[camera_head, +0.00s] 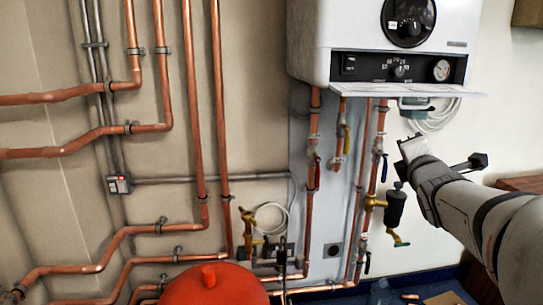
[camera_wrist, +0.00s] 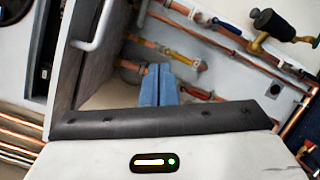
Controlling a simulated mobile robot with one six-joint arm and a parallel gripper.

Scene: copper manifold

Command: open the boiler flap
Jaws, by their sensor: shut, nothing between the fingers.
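The white boiler (camera_head: 385,30) hangs on the wall at the upper right of the head view. Its flap (camera_head: 400,90) is folded down and sticks out about level below the control panel, whose knob and gauge are uncovered. In the wrist view the flap (camera_wrist: 97,65) stands at the left as a grey panel with a pale bar handle (camera_wrist: 96,28). My gripper (camera_head: 410,146) is below the flap, toward its right end. In the wrist view its blue fingers (camera_wrist: 157,72) are together and empty, to the right of the flap and apart from the handle.
Copper pipes with valves (camera_head: 375,200) run down under the boiler, left of my arm. A coiled white cable (camera_head: 435,116) hangs on the wall behind my gripper. A red tank (camera_head: 210,285) stands at the bottom. The wall right of the boiler is mostly clear.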

